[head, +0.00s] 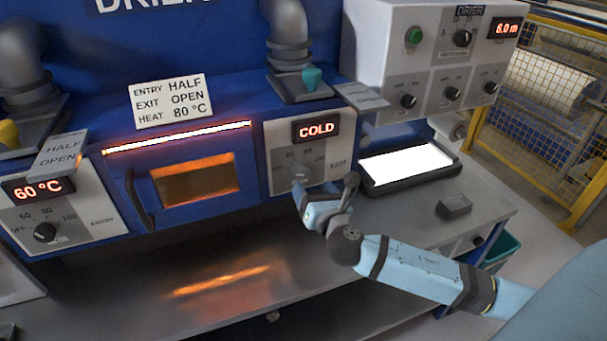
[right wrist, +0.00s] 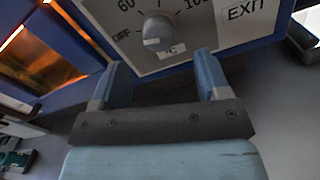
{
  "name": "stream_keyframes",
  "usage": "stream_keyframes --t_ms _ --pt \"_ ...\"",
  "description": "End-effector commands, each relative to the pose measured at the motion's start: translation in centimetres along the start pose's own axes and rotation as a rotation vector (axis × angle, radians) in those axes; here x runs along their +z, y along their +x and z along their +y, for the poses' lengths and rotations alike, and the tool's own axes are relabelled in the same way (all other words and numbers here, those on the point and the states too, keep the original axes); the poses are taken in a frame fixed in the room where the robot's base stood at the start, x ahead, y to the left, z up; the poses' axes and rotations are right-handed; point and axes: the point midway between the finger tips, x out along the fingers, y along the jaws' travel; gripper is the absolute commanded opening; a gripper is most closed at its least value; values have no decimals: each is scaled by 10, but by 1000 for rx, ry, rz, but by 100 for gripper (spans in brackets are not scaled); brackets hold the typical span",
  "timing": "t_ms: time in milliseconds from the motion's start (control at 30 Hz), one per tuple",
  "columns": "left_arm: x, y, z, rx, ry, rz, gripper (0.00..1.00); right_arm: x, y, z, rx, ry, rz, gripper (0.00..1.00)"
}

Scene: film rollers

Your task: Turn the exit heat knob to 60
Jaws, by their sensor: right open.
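The exit heat knob (head: 299,174) is on a grey panel (head: 277,187) marked EXIT, under a display reading COLD (head: 318,130). In the right wrist view the knob (right wrist: 157,31) is round and grey, with OFF, 60 and 100 marked around it. Which mark it points to is hard to tell. My right gripper (head: 325,190) is just in front of the panel, close below the knob. In the right wrist view its open fingers (right wrist: 158,82) stand apart, one to each side below the knob, with nothing between them. My left gripper is not in view.
The entry panel at left has a dark knob (head: 45,232) and a 60 °C display (head: 38,188). A sign (head: 171,101) reads entry half, exit open, heat 80 °C. A lit white pad (head: 407,164) and a small dark block (head: 454,206) lie right of my gripper.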

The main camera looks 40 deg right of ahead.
Motion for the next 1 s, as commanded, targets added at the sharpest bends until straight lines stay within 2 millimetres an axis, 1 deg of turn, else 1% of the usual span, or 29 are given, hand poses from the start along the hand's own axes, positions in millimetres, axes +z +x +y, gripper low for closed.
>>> stream_keyframes --t_ms 33,100,200,300,467,700,733,933,1000 --pt "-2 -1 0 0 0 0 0 2 11 0 -1 0 -2 69" --pt "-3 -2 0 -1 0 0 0 1 24 0 -1 0 -1 69" --pt "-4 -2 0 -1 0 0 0 1 40 0 0 1 0 69" --pt "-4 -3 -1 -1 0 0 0 0 50 0 -1 2 1 69" --pt "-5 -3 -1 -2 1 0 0 0 58 0 1 2 2 69" --pt "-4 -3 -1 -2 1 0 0 -1 58 0 1 2 2 69" --pt "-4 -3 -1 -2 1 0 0 -1 58 0 1 2 2 67" --pt "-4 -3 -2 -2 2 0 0 -1 58 0 0 2 2 21" --pt "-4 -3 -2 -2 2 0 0 -1 58 0 0 2 2 20"
